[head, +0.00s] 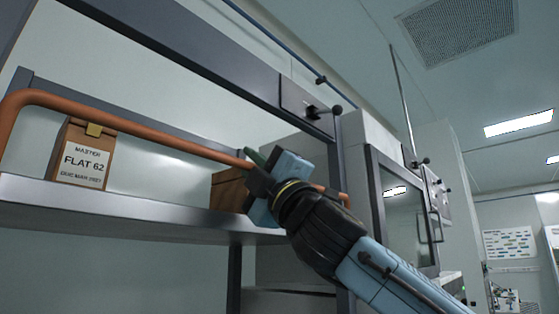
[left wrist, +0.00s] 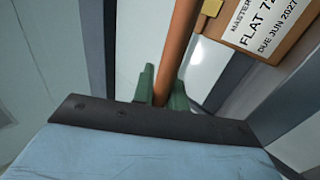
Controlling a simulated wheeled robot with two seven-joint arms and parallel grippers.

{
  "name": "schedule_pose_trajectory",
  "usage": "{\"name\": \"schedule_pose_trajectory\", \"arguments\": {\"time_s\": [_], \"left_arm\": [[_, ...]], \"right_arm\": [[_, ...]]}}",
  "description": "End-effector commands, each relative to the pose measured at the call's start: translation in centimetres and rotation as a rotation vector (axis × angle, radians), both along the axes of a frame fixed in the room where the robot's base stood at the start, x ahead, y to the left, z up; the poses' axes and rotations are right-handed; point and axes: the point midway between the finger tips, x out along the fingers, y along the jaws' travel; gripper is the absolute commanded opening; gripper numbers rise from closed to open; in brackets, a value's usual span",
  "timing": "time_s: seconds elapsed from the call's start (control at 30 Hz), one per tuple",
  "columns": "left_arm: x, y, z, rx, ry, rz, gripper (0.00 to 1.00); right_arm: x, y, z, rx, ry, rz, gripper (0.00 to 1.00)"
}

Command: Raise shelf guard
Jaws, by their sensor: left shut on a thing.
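The shelf guard is a copper-coloured bent bar (head: 140,129) that runs across the front of a grey metal shelf (head: 120,201). Its long span stands above the shelf's front edge, and its ends bend down at the far left and at the right. My left gripper (head: 256,160) is shut on the bar near its right end. In the left wrist view the green fingers (left wrist: 162,88) sit on both sides of the bar (left wrist: 178,45). My right gripper is not in view.
A brown box labelled "FLAT 62" (head: 84,160) stands on the shelf behind the bar. A second brown box (head: 228,190) is partly hidden by my gripper; a box labelled "FLAT 7..." (left wrist: 265,30) shows in the wrist view. A glass-fronted cabinet (head: 405,215) stands to the right.

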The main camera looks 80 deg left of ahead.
Motion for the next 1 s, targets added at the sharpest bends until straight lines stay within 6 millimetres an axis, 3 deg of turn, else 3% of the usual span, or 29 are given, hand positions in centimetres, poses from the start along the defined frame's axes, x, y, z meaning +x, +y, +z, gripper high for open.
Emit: {"name": "schedule_pose_trajectory", "arguments": {"time_s": [0.03, 0.93, 0.97, 1.0], "left_arm": [[-0.74, 0.32, -0.85, -0.017, -0.014, 0.013, 0.00], [-0.74, 0.33, -0.86, -0.017, -0.015, 0.012, 0.00], [-0.75, 0.33, -0.86, -0.017, -0.015, 0.012, 0.18], [-0.75, 0.30, -0.85, -0.017, -0.015, 0.012, 0.23]], "right_arm": [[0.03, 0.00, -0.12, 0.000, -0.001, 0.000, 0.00], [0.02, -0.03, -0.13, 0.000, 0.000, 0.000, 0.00], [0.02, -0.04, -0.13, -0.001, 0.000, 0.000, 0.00], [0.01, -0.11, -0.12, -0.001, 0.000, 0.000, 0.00]]}}
